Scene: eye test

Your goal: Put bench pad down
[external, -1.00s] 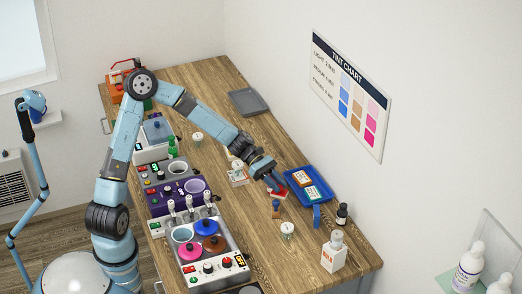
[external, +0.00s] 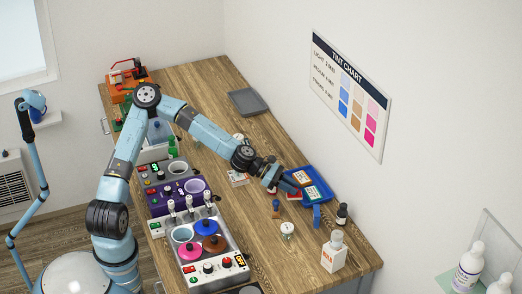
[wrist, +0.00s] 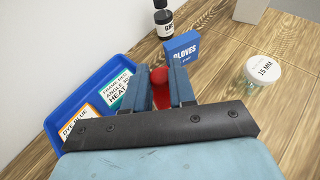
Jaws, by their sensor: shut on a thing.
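My gripper (external: 291,188) is low at the left edge of the blue tray (external: 325,197). In the wrist view my gripper (wrist: 162,88) is shut on a red thing (wrist: 159,76) with a rounded end. This may be the bench pad; the fingers hide most of it, so its full shape cannot be told. In the external view it cannot be made out clearly. Whether it touches the table or tray cannot be told.
The tray holds an orange-edged card (wrist: 80,120) and a teal-edged card (wrist: 118,90). A blue gloves box (wrist: 182,48), a dark bottle (wrist: 163,20) and a round white-lidded jar (wrist: 262,70) stand nearby. Bare wood lies between box and jar.

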